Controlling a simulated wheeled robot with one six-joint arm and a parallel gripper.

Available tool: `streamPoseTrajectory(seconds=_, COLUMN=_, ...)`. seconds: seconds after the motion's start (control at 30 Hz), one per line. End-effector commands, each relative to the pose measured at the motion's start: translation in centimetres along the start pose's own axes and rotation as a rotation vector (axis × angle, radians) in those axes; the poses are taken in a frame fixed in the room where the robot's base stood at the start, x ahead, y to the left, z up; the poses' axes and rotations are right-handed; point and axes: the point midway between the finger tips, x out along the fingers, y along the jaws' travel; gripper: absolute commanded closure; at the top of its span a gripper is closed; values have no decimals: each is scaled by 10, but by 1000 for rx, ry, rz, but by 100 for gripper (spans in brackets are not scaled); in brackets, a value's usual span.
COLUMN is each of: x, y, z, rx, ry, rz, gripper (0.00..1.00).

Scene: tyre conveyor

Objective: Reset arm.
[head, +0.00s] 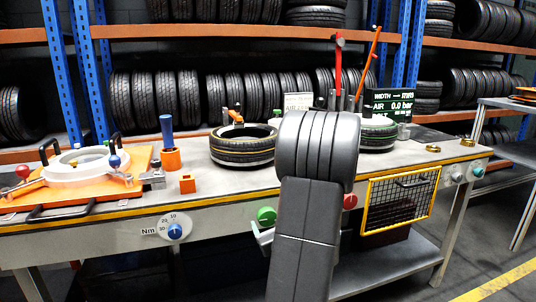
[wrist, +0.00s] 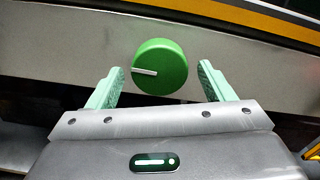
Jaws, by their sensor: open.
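My gripper (wrist: 160,88) is open in the wrist view, with its two pale green fingers spread apart. A round green knob (wrist: 161,66) with a white pointer line sits on the bench's front panel, in line with the gap between the fingers. I see clear space between the knob and each finger. In the head view the green knob (head: 266,215) shows just left of my arm, which stands upright in the middle of the picture and hides part of the bench. Only a bit of my gripper (head: 262,236) shows there, low beside the knob.
The workbench (head: 205,188) carries an orange fixture with a white ring (head: 85,163), a tyre (head: 241,145), a blue-handled tool (head: 167,125) and a display (head: 390,103). A blue dial (head: 174,231), red button (head: 349,201) and wire-mesh basket (head: 397,198) are on its front. Tyre racks stand behind.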

Motion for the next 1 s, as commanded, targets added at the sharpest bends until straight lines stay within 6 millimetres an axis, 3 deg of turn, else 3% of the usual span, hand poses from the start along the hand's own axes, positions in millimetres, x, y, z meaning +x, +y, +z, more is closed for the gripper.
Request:
streamPoseTrajectory(seconds=0.4, x=0, y=0, z=4, rx=269, ry=3, rz=1, gripper=25)
streamPoseTrajectory(seconds=0.7, x=-60, y=0, z=-1, rx=261, ry=2, rz=-3, gripper=25)
streamPoseTrajectory(seconds=1.0, x=-87, y=0, z=0, rx=259, ry=1, rz=0, gripper=25)
